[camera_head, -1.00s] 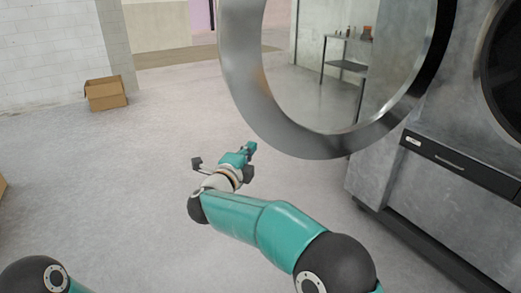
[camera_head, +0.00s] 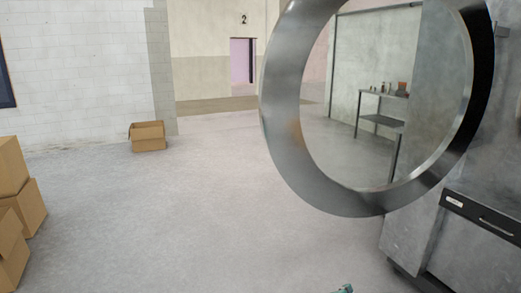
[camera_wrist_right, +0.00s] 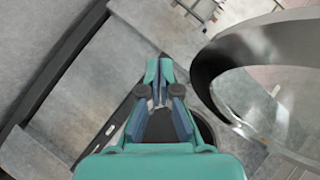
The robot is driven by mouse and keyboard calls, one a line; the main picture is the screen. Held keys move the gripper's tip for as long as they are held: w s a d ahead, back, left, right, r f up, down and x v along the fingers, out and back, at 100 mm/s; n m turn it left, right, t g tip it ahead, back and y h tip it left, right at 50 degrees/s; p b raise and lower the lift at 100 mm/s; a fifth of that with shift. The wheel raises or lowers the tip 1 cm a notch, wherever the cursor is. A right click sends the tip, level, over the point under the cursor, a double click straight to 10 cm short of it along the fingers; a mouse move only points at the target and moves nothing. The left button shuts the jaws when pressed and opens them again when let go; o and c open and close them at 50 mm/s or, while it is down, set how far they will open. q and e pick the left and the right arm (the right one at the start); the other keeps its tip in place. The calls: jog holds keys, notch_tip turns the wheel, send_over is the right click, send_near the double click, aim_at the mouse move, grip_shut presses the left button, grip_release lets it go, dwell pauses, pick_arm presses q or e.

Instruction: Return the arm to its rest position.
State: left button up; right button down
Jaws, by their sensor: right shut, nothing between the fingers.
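My right gripper (camera_wrist_right: 159,75) shows in the right wrist view with its teal fingertips together and nothing between them. Only a small teal tip of it (camera_head: 344,289) shows at the bottom edge of the head view. The rest of my right arm is out of the head view. My left gripper is not in view. The round metal door ring (camera_head: 291,129) of the washer stands open at the upper right. In the right wrist view the ring (camera_wrist_right: 222,57) is at the right, apart from my gripper.
The grey washer body (camera_head: 411,238) with a dark drawer front (camera_head: 487,219) is at the right. Stacked cardboard boxes (camera_head: 22,205) stand at the left. An open cardboard box (camera_head: 148,143) lies by the wall. A metal table (camera_head: 383,98) shows through the ring. The middle floor is clear.

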jog(key=s+a+f+n+g+y, duration=0.1)
jog(key=s+f+n+g+y, duration=0.25)
jog(key=s+f, duration=0.65)
jog(key=s+a+f+n+g+y, duration=0.2)
jog(key=s+a+n, duration=0.1)
jog(key=s, duration=0.6)
jog(key=s+a+f+n+g+y, duration=0.3)
jog(key=s+a+n, duration=0.1)
jog(key=s, duration=0.5)
jog(key=s+a+f+n+g+y, duration=0.2)
jog(key=s+a+n, duration=0.2)
jog(key=s, duration=0.5)
jog(key=shift+s+a+f+g, duration=0.15)
jog(key=shift+a+f+g, duration=0.2)
jog(key=shift+a, duration=0.35)
jog(key=shift+a+n, duration=0.1)
jog(key=shift+n, duration=0.15)
